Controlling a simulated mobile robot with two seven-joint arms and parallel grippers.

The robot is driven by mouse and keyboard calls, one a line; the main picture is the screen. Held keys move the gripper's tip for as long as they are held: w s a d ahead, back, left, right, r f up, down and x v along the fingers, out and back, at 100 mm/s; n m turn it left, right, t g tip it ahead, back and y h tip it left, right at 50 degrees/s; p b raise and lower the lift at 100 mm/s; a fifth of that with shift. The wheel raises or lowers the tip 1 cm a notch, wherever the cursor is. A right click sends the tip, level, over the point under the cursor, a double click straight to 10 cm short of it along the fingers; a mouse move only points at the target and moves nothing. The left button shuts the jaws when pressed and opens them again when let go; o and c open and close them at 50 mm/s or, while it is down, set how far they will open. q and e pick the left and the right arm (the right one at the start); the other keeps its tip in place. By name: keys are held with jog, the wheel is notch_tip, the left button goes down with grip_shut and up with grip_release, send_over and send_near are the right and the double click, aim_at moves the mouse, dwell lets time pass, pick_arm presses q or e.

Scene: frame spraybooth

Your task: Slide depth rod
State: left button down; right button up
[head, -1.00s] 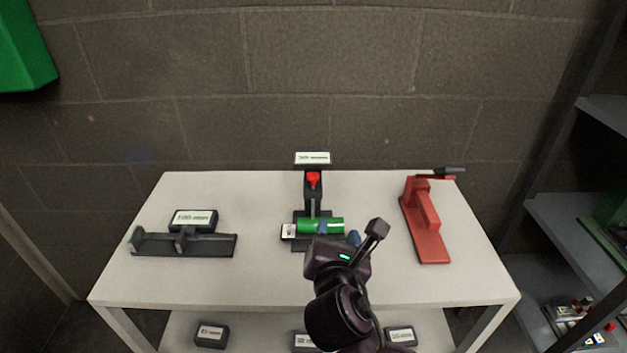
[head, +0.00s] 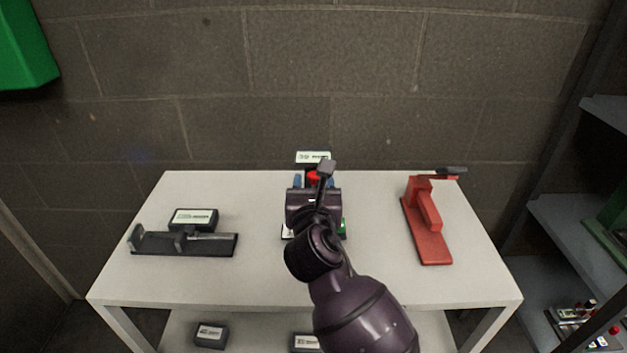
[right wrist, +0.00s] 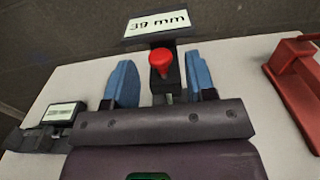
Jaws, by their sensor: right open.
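The depth gauge stands at the back middle of the table, with a red knob (right wrist: 160,61) on a dark upright and a white "39 mm" sign (right wrist: 157,23) above it. In the head view the red knob (head: 313,177) shows just beyond my right gripper (head: 313,181). In the right wrist view the blue fingers of my right gripper (right wrist: 163,82) are open, one on each side of the knob and upright, apart from both. A bit of the green cylinder (head: 343,228) shows beside my wrist; the rest of it and the gauge's base are hidden. My left gripper is not in view.
A black rail fixture (head: 185,245) and a labelled black box (head: 193,220) are at the left of the table. A red stand (head: 427,225) is at the right. Labelled boxes sit on the lower shelf. Bare tabletop (head: 255,285) lies in front.

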jog(key=shift+w, duration=0.85)
grip_shut()
